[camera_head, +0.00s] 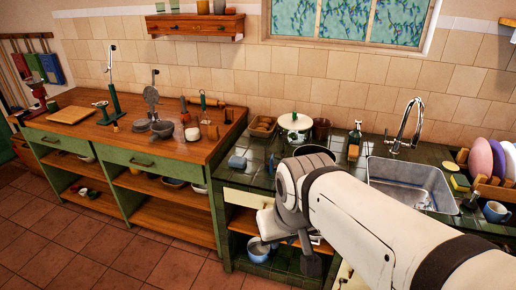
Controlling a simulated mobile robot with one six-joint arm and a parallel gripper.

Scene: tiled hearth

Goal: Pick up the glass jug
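I cannot make out a glass jug for certain. A small, see-through vessel with a utensil upright in it (205,117) stands on the wooden counter, but it is too small to identify. A dark brown glass-like vessel (321,129) stands at the back of the tiled counter. My arm reaches in from the lower right, and my gripper (290,245) hangs in front of the tiled counter's front edge. Its fingers are partly hidden by my wrist, so I cannot tell whether they are apart. No held object shows.
The wooden counter (75,133) at left holds a board, bowls and utensils. The floor (110,245) at lower left is clear.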

